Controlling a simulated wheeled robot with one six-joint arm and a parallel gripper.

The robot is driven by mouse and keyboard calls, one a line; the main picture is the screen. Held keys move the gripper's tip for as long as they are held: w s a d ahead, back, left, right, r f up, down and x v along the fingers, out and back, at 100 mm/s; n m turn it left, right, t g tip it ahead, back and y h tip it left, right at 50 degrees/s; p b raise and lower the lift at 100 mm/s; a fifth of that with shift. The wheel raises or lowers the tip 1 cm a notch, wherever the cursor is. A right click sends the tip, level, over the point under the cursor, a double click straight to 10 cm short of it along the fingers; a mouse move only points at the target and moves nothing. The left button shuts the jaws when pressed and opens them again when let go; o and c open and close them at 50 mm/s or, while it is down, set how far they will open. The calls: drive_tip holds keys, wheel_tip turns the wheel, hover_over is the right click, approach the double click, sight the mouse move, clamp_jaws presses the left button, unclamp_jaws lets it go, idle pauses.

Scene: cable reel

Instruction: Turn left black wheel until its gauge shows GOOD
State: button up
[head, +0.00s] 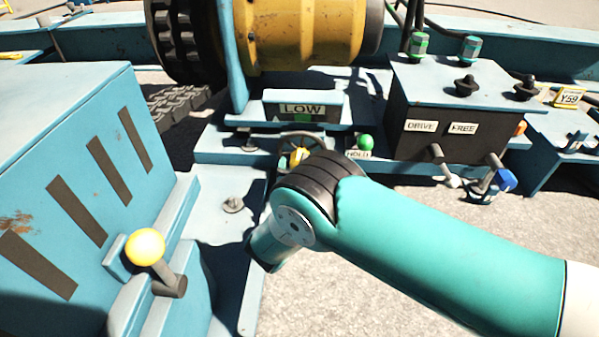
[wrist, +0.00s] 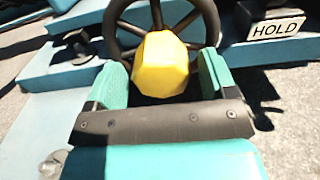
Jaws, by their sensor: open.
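The black wheel (head: 302,134) stands below the gauge, partly hidden by my arm in the head view. Its rim and spokes show at the top of the wrist view (wrist: 111,27). A yellow knob (wrist: 160,66) sits in front of the wheel's lower part and also shows in the head view (head: 299,156). The gauge (head: 302,108) above the wheel reads LOW, with a green patch under the word. My gripper (wrist: 162,75) is open, with one teal finger on each side of the yellow knob. I cannot tell whether either finger touches it.
A HOLD label (head: 358,154) and green-knobbed lever (head: 366,142) stand just right of the wheel. A dark control box (head: 440,100) with DRIVE and FREE labels is farther right. A yellow-knobbed lever (head: 146,247) on the blue housing (head: 70,150) is at left.

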drive_tip(key=shift+w, duration=1)
drive_tip(key=shift+c, duration=0.2)
